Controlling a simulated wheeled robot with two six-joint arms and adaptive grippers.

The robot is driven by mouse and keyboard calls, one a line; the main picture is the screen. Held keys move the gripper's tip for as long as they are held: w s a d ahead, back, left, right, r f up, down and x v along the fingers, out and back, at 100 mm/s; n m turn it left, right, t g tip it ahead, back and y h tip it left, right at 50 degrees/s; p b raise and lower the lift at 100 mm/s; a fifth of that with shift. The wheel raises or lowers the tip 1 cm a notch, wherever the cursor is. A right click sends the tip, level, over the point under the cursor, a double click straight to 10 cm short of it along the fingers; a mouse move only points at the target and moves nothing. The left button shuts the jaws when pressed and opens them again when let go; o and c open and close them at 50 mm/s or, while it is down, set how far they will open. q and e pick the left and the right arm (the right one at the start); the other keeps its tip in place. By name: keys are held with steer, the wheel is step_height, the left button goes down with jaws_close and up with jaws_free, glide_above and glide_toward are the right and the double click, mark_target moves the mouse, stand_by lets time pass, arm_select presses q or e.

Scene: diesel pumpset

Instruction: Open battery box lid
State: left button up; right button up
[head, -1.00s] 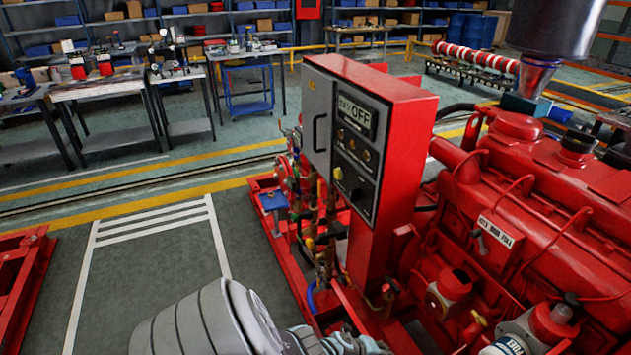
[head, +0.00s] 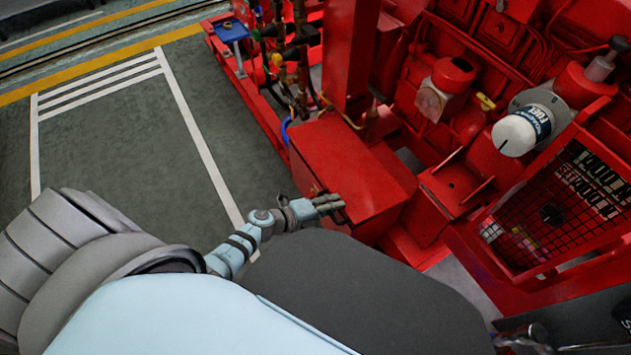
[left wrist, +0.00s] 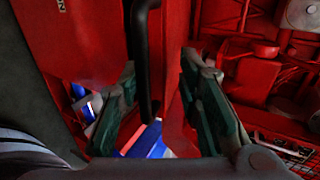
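The red battery box (head: 350,165) stands low in the middle of the head view, and its flat red top looks shut. My left gripper (head: 328,204) is at the near end of the box, over its edge; touching or apart, I cannot tell. In the left wrist view my left gripper (left wrist: 160,85) has its two dark green fingers spread. A black bar handle (left wrist: 145,50) on the red surface lies between them, closer to the left finger, with no clear grip on it.
The red engine (head: 450,90) with a white fuel filter (head: 520,130) and a mesh guard (head: 560,215) stands right of the box. Pipes and hoses (head: 290,60) are behind it. Open grey floor (head: 120,130) lies to the left.

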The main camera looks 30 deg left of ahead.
arm_select(q)
steer(key=shift+f+b, duration=0.4)
steer(key=shift+r, duration=0.15)
arm_select(e)
steer(key=shift+w+f, duration=0.2)
steer(key=shift+f, duration=0.6)
arm_select(q)
steer(key=shift+s+a+r+p, duration=0.25)
steer(key=shift+s+p, duration=0.2)
steer(key=f+p+v, duration=0.1)
steer(key=p+v, duration=0.4)
steer(key=v, duration=1)
steer(key=shift+s+a, duration=0.35)
steer(key=shift+s, duration=0.1)
arm_select(e)
steer(key=shift+r, duration=2.8)
